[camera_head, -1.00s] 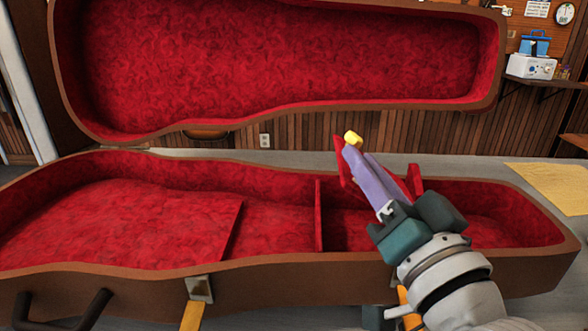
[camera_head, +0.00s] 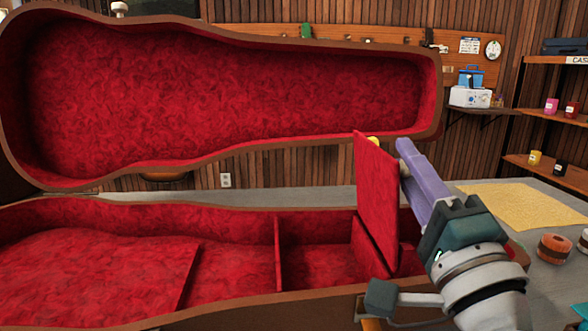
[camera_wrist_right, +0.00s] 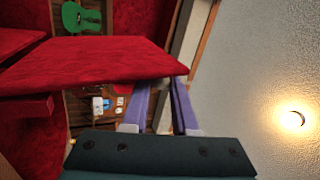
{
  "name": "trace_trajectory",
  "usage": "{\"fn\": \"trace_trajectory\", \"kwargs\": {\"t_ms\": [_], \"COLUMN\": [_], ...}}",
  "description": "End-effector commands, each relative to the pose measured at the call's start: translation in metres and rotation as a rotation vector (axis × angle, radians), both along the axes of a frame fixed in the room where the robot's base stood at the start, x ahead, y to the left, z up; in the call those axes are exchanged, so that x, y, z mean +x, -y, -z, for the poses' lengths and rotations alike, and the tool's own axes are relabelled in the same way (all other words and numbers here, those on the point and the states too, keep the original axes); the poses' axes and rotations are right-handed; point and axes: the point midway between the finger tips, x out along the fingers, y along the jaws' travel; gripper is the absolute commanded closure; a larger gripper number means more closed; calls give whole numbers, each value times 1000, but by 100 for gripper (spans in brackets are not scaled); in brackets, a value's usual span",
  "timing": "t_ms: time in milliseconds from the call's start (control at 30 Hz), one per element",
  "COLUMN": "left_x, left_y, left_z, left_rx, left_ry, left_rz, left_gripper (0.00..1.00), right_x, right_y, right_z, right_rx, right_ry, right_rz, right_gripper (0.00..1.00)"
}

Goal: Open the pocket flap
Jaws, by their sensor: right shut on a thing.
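The open brown ukulele case with red plush lining (camera_head: 230,240) lies in front of me. Its pocket flap (camera_head: 376,205), a red plush panel, stands nearly upright above the pocket walls at the case's right part. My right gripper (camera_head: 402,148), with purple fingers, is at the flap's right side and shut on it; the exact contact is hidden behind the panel. A small yellow piece (camera_head: 374,140) peeks out at the flap's top edge. In the right wrist view the flap (camera_wrist_right: 110,58) spans the picture in front of the fingers (camera_wrist_right: 160,108). My left gripper is out of view.
The raised case lid (camera_head: 225,100) stands behind. A yellow sheet (camera_head: 525,205) lies on the grey counter to the right, near a small orange-brown round item (camera_head: 555,247). Shelves with small jars (camera_head: 551,105) are at far right.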

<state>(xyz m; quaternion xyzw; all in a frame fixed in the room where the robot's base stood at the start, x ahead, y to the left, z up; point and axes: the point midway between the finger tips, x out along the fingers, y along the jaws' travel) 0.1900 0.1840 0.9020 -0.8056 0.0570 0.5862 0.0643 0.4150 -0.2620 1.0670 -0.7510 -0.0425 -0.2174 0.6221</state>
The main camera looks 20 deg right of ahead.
Motion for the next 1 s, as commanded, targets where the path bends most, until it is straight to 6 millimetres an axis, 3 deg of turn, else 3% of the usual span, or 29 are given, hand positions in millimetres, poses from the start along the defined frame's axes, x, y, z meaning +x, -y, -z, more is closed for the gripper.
{"fn": "trace_trajectory", "kwargs": {"t_ms": [300, 767, 800, 1000], "left_x": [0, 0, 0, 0], "left_y": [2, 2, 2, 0], "left_z": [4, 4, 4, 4], "left_rx": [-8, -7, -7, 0], "left_ry": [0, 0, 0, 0], "left_rz": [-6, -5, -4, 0], "left_gripper": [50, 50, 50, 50], "right_x": [-4, -4, -4, -4], "right_y": [13, 14, 14, 14], "right_z": [1, 1, 1, 1], "right_rx": [92, 104, 104, 103], "right_ry": [29, 32, 32, 31], "right_rz": [1, 1, 1, 1], "right_gripper": [100, 100, 71, 49]}}
